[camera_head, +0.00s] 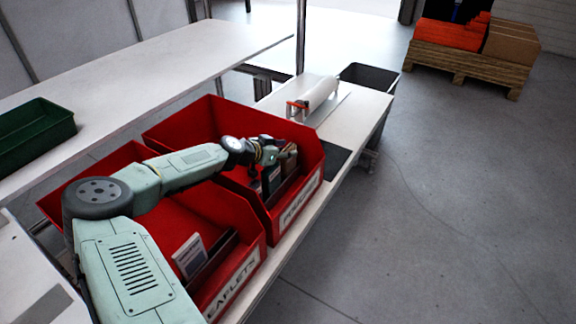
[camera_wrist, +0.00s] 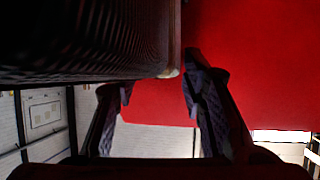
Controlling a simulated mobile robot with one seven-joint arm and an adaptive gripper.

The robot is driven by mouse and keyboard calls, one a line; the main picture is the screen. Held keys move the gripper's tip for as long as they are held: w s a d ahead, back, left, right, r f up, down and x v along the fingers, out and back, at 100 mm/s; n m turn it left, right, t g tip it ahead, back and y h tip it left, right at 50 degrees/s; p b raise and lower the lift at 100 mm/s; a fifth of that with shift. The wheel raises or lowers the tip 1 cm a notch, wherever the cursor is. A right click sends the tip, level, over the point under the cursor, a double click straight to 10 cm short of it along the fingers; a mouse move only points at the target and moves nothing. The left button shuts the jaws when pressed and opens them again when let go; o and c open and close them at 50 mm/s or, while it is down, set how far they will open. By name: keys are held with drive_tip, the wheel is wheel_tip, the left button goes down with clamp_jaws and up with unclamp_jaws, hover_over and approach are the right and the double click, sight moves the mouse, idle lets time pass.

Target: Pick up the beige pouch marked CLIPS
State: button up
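My gripper (camera_head: 268,158) is down inside the right-hand red bin, whose front label seems to read POUCHES. In the wrist view, my gripper (camera_wrist: 158,92) has its two dark fingers apart, with red bin wall showing between them. A small tan-brown item (camera_head: 289,157) shows right beside the gripper in the head view; it may be the beige pouch, but no CLIPS marking can be read. A large dark, ridged thing (camera_wrist: 90,40) fills the upper left of the wrist view, very close to the camera; I cannot tell what it is.
The right-hand bin (camera_head: 309,155) has high walls around my gripper. Dark packets (camera_head: 272,180) stand in it. The left-hand red bin, labelled LEAFLETS (camera_head: 232,285), holds a flat packet (camera_head: 188,255). A clear roll (camera_head: 318,92) lies on the bench behind. A green crate (camera_head: 35,130) stands left.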

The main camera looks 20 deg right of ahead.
clamp_jaws()
idle(0.7)
